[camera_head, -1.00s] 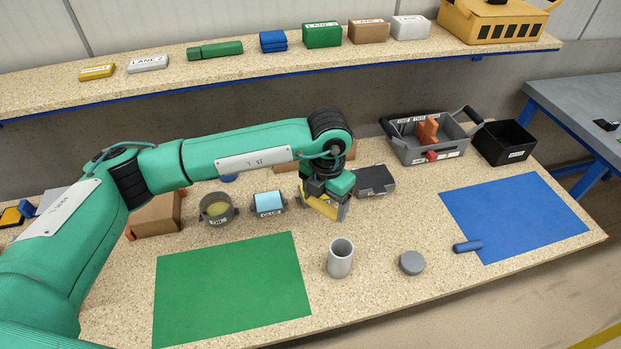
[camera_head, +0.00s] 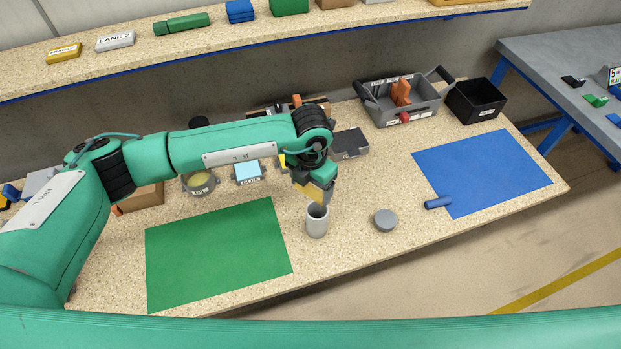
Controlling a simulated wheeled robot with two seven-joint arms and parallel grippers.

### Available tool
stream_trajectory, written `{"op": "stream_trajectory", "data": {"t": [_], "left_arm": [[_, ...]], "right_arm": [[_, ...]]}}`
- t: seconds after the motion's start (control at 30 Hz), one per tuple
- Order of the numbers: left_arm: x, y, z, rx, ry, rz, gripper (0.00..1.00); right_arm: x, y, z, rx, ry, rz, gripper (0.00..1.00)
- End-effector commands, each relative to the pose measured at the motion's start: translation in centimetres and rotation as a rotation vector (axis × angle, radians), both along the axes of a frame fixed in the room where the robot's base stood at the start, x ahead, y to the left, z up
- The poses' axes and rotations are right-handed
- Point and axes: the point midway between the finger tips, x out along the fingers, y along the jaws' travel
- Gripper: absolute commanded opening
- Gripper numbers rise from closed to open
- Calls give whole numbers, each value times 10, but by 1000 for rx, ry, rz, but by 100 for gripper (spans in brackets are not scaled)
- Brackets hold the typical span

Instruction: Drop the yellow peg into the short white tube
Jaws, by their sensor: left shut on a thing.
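The short white tube (camera_head: 317,224) stands upright on the speckled bench, right of the green mat, its open mouth facing up. My left gripper (camera_head: 315,194) is just above the tube's mouth, pointing down. It is shut on the yellow peg (camera_head: 311,192), which shows as a yellow patch at the fingers. The peg's lower end and its exact alignment with the mouth are hard to tell. My right gripper is not in view.
A grey round cap (camera_head: 385,220) and a blue cylinder (camera_head: 438,203) lie to the right, by the blue mat (camera_head: 485,172). The green mat (camera_head: 215,252) is left. Behind stand a blue block (camera_head: 248,173), a round container (camera_head: 199,184), a grey tote (camera_head: 410,110) and a black bin (camera_head: 476,106).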

Motion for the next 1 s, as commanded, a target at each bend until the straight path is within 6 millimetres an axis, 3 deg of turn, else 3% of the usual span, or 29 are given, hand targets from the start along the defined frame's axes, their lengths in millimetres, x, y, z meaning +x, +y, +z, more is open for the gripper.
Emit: {"op": "stream_trajectory", "data": {"t": [0.17,0.47,0.5,0.6,0.87,1.0], "left_arm": [[0,0,-18,-1,-1,0,51],[0,0,-20,-1,-1,0,51],[0,0,-20,-1,-1,0,84],[0,0,-20,-1,-1,0,100],[1,0,-18,-1,-1,0,100],[1,0,-4,-2,-2,0,100]], "right_arm": [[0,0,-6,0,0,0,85],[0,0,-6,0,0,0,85],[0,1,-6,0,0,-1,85],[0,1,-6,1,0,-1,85],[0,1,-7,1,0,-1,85],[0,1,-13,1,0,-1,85]]}}
